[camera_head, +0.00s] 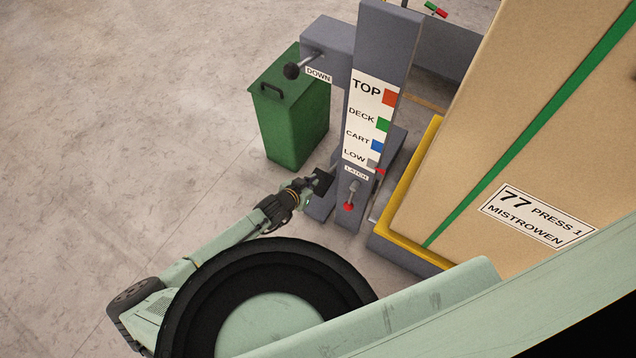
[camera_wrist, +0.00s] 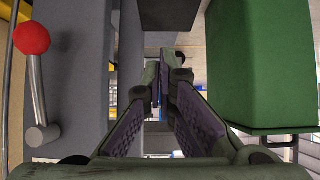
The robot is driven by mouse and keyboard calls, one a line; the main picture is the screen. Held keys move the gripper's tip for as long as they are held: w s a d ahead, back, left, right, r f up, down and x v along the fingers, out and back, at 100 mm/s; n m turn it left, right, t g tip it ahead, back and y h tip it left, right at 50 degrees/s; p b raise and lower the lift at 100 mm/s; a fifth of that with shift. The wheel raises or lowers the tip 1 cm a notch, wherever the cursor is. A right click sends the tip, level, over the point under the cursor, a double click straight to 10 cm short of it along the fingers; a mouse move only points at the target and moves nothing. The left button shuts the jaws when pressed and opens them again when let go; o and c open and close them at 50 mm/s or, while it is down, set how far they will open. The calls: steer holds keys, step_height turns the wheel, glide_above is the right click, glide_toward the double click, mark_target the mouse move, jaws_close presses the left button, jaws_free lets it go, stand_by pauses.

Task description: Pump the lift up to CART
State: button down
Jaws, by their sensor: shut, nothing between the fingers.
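The lift's grey mast (camera_head: 383,40) carries a scale plate (camera_head: 360,98) reading TOP, DECK, CART and LOW from top to bottom. A small red pointer (camera_head: 380,171) sits beside the LOW mark, below the blue CART square (camera_head: 378,145). My gripper (camera_head: 308,185) is low at the mast's left side, close to a black pad (camera_head: 323,181); contact cannot be told. In the wrist view my gripper (camera_wrist: 163,78) has its fingers together and empty. A dark block (camera_wrist: 168,15) is above the fingers there. The red-knobbed LATCH lever (camera_head: 349,206) also shows in the wrist view (camera_wrist: 32,40).
The black-knobbed DOWN lever (camera_head: 291,71) sticks out from the mast's upper left. A green bin (camera_head: 290,120) stands left of the mast, close to my gripper. A large carton (camera_head: 530,130) rests on the yellow-edged platform (camera_head: 412,180). Floor at left is clear.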

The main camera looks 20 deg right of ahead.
mark_target(324, 179)
steer(key=x, duration=0.4)
steer(key=f, duration=0.2)
steer(key=shift+w+d+f, duration=0.15)
steer(key=shift+d+f, duration=0.1)
steer(key=shift+w+f, duration=0.1)
steer(key=shift+f, duration=0.7)
